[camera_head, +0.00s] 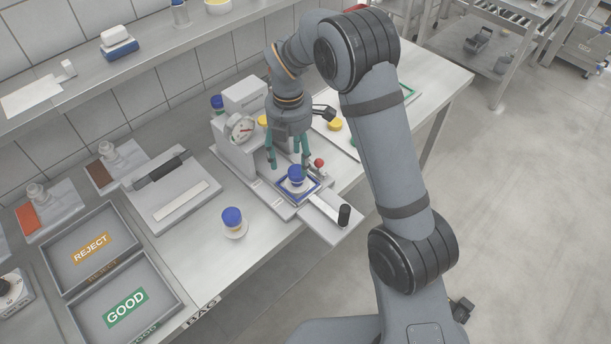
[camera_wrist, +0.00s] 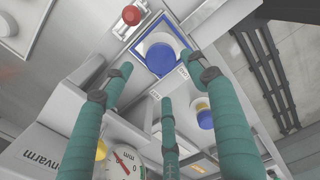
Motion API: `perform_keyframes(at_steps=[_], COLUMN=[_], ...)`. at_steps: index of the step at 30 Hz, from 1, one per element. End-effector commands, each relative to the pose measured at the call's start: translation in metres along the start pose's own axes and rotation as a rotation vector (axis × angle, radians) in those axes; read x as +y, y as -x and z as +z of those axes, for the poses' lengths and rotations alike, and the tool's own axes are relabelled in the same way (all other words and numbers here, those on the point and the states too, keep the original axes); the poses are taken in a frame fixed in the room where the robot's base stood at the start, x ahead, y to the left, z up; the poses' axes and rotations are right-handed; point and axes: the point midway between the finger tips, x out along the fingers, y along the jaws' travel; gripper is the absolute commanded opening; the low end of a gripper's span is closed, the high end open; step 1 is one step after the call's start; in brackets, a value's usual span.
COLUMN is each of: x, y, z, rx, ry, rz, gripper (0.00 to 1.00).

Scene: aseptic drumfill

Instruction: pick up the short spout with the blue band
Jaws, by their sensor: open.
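A white spout with a blue top (camera_head: 296,175) stands in a blue-framed square of the gauge fixture. The wrist view shows it as a blue and white round shape (camera_wrist: 161,56) just beyond the fingertips. My gripper (camera_head: 288,161) has green fingers, spread apart and empty, above and slightly behind this spout. The fingers also show in the wrist view (camera_wrist: 162,82). A second blue-topped spout (camera_head: 233,220) stands on the bench to the left of the fixture. A third blue-topped item (camera_head: 217,102) is behind the dial. I cannot tell from these views which spout is short.
The dial gauge (camera_head: 241,128) and a red knob (camera_head: 319,163) are close to my fingers. A black-handled slide (camera_head: 344,214) projects at the front. REJECT (camera_head: 62,231) and GOOD (camera_head: 168,284) trays lie at left. A yellow-capped item (camera_head: 334,125) is behind at right.

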Motion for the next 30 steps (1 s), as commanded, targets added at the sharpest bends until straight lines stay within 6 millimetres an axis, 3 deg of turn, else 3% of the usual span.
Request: perform_keyframes(at_steps=[16,24,30], x=[-0.009,-0.009,-0.009], y=[-0.060,-0.064,-0.064], z=[0.004,0.004,0.005], rx=[0.000,0.000,-0.001], ry=[-0.002,-0.003,-0.002], rz=[-0.001,0.001,0.001], gripper=[0.58,0.58,0.47])
